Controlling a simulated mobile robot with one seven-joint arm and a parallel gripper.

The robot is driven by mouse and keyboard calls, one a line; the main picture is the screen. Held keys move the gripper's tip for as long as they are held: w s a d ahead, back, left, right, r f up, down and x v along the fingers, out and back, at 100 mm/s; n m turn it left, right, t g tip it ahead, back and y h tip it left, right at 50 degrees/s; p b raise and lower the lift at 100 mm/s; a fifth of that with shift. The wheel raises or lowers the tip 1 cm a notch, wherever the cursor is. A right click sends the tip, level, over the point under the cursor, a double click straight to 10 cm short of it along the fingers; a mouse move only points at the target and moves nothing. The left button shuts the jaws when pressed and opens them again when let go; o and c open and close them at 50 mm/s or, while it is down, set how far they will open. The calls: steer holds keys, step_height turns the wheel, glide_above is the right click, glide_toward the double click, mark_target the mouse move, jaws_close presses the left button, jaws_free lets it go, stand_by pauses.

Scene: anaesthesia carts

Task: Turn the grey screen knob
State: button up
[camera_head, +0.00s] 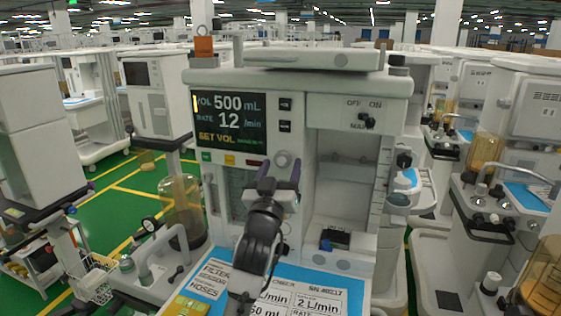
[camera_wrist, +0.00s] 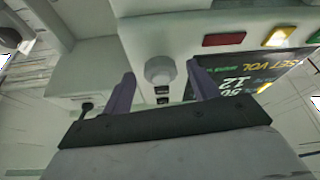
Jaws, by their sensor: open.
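The grey screen knob (camera_head: 282,160) is a small round dial on the cart's front panel, below and right of the dark screen (camera_head: 229,125). In the wrist view, which is upside down, the knob (camera_wrist: 160,71) shows between the two purple fingers of my gripper (camera_wrist: 161,85). In the head view my gripper (camera_head: 279,176) is just in front of and below the knob, with its fingers spread. The gripper is open and empty, and I cannot tell whether a finger touches the knob. The screen reads 500 mL, 12 /min and SET VOL.
Red, yellow and green buttons (camera_head: 230,160) sit under the screen. An OFF/ON switch (camera_head: 367,120) is on the panel to the right. A blue work surface (camera_head: 340,278) with printed cards lies below my arm. Other carts stand on both sides.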

steer(key=shift+w, duration=0.2)
steer(key=c, duration=1)
steer(key=shift+f+m+b, duration=0.1)
steer(key=shift+m+b, duration=0.4)
steer(key=shift+b, duration=0.25)
